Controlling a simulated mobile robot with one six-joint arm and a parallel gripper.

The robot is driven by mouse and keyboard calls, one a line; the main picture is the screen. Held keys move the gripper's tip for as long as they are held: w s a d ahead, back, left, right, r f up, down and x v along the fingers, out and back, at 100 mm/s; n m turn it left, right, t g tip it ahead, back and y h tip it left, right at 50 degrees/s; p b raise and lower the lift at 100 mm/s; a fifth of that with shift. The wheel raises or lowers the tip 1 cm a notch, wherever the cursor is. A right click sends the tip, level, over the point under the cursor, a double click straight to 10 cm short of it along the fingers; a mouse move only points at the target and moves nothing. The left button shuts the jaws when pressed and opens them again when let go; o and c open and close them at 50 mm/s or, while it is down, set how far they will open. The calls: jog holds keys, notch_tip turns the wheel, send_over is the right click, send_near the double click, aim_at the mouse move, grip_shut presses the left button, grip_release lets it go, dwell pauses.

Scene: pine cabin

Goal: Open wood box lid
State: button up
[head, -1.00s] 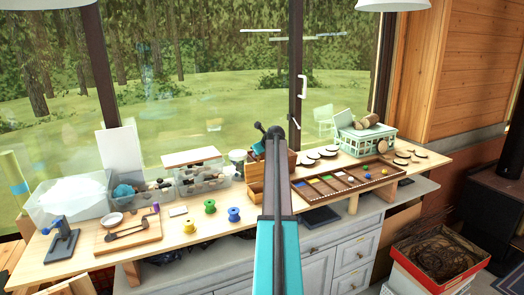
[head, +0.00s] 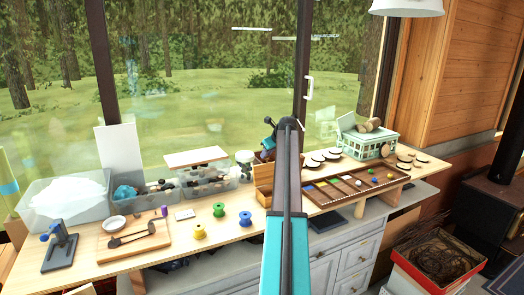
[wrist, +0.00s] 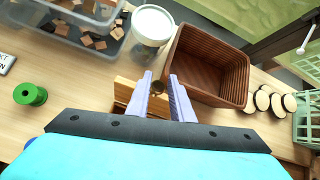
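The small light-brown wood box (head: 263,197) stands on the bench, partly hidden behind my arm in the head view. In the wrist view, part of the wood box (wrist: 125,90) shows just beyond and beneath my gripper (wrist: 160,78). My gripper's two pale fingers are apart over the box, with a small dark round spot showing between them. I cannot tell whether they touch it. Most of the box is covered by the fingers and the gripper body, so the lid's position is unclear.
A brown ribbed basket (wrist: 238,72) stands close to the right of the fingers. A white-lidded tub (wrist: 151,27) is behind. A compartment tray (head: 326,200) sits right of my arm in the head view.

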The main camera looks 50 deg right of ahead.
jog(key=o, duration=0.3)
jog(key=shift+s+d+f, duration=0.1)
jog(key=shift+s+d, duration=0.1)
jog(key=shift+d, duration=0.1)
jog(key=shift+o, duration=0.5)
jog(key=shift+s, duration=0.15)
jog(key=shift+a, duration=0.15)
jog(key=shift+w, duration=0.25)
jog(key=shift+s+a+r, duration=0.2)
jog(key=shift+s+r, duration=0.05)
jog(key=shift+r, duration=0.1)
jog(key=b+v, duration=0.5)
jog(key=v, duration=0.8)
jog(key=shift+s, duration=0.3)
jog(key=shift+r, duration=0.1)
jog(key=shift+s, duration=0.1)
